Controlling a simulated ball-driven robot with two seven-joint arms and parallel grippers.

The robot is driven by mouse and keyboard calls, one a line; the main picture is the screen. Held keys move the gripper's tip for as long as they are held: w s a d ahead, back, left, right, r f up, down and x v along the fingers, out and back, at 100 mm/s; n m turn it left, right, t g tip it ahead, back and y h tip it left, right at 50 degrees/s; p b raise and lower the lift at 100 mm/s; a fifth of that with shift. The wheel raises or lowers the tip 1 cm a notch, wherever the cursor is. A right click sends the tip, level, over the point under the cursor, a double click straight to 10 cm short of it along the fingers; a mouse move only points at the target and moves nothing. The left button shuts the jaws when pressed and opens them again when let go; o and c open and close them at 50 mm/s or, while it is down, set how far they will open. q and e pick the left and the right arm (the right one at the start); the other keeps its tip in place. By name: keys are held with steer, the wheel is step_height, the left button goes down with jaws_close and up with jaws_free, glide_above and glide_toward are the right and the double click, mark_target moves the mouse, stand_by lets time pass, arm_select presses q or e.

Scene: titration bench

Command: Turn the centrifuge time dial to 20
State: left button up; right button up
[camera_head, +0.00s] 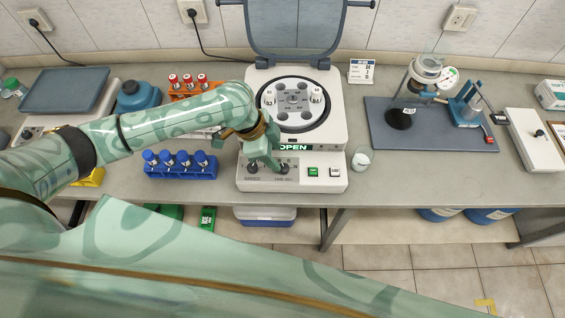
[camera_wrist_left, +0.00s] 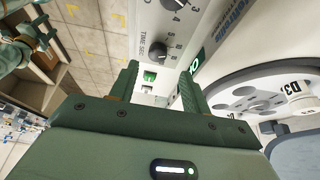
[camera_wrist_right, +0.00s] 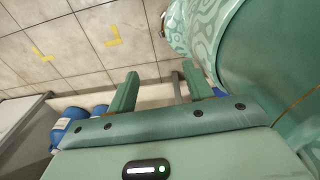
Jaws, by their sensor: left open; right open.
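The centrifuge (camera_head: 340,172) stands in the middle of the bench with its lid (camera_head: 295,30) raised and an OPEN sign on its front. Its time dial (camera_head: 283,168) is a dark knob on the front panel, partly covered by my left gripper (camera_head: 264,160) in the head view. In the left wrist view the time dial (camera_wrist_left: 158,50), labelled TIME SEC, lies just beyond the open left fingertips (camera_wrist_left: 158,72), roughly between them. I cannot make out its setting or any contact. My right gripper (camera_wrist_right: 160,70) is open and empty above the floor, away from the bench.
The speed dial (camera_head: 252,168) is left of the time dial; green (camera_head: 313,172) and white (camera_head: 335,172) buttons are to its right.

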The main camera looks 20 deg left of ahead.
mark_target(283, 167)
arm_select(q)
steer(key=x, duration=0.3)
steer(key=b+x, duration=0.1)
steer(key=shift+s+f, duration=0.25)
steer(key=shift+s, duration=0.05)
steer(key=shift+w+d+f, duration=0.15)
steer(key=shift+d+f, duration=0.1)
steer(key=shift+f, duration=0.15)
arm_select(e)
steer(key=shift+w+f, duration=0.3)
steer(key=shift+f, duration=0.35)
arm_select(q)
steer(key=c, duration=1)
arm_select(e)
steer(key=shift+w, duration=0.15)
